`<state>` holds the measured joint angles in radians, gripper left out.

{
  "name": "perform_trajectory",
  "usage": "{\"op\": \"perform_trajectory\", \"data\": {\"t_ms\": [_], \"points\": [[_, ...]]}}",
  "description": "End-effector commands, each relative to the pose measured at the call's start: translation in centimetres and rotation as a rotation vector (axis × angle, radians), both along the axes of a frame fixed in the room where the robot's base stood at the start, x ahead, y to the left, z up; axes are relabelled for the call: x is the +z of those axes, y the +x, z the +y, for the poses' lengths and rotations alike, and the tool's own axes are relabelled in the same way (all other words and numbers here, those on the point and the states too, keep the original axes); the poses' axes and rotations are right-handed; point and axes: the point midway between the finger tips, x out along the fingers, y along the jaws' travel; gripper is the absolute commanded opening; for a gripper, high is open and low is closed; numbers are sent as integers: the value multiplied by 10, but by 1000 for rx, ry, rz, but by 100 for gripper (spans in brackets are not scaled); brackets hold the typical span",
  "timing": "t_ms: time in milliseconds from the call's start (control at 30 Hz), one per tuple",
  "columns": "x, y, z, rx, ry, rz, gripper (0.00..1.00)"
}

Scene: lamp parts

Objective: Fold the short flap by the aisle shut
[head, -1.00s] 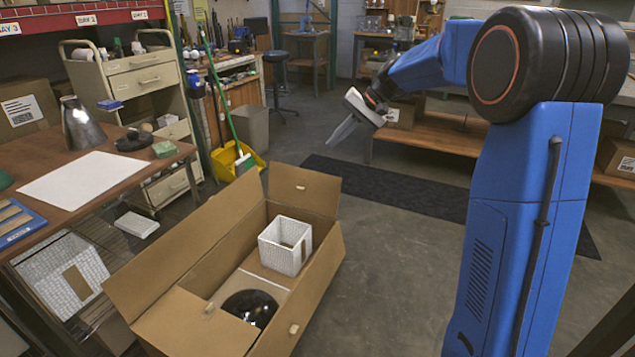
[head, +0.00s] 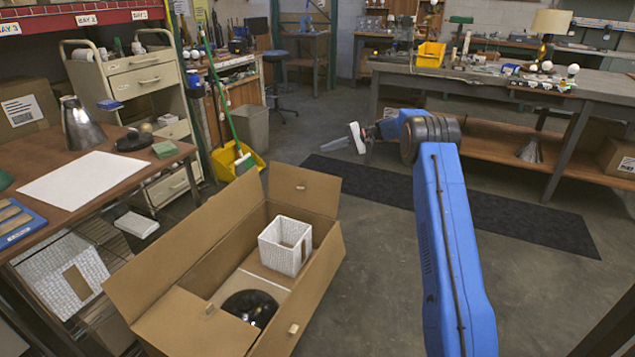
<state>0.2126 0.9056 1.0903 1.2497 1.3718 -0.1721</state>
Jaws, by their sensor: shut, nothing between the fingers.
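An open cardboard box (head: 283,336) stands on the floor, low and left of centre. Its far short flap (head: 304,190), at the end toward the dark mat, stands up and leans outward, open. The near short flap (head: 195,322) lies roughly level over the near end. The long left flap (head: 180,240) is spread outward, and the long right side (head: 318,270) is open too. My gripper (head: 356,138) is shut and empty, up and to the right of the far flap, apart from the box. Its fingertips are small in view.
Inside the box are a white square shade (head: 284,245) and a glossy black round part (head: 250,307). A wooden table (head: 140,168) stands at left, a workbench (head: 480,82) at back right. Floor around the dark mat (head: 500,212) is clear.

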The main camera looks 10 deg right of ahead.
Motion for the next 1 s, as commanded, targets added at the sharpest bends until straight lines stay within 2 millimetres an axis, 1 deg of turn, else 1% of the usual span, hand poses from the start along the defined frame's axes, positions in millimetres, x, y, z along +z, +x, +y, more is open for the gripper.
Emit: {"op": "perform_trajectory", "data": {"t_ms": [33, 167, 200, 300, 500, 700, 833, 900, 1000], "points": [[-18, 12, -6, -8, 26, 2, 0], [-53, 36, -18, -26, 97, -3, 0], [-64, 43, -22, -32, 117, -6, 0], [-92, 58, -31, -46, 171, -13, 0], [-152, 80, -52, -79, 276, -31, 0], [-205, 91, -71, -109, 370, -53, 0], [-228, 94, -80, -124, 412, -67, 0], [-236, 94, -83, -129, 425, -71, 0], [-242, 95, -85, -132, 438, -76, 0]]}}
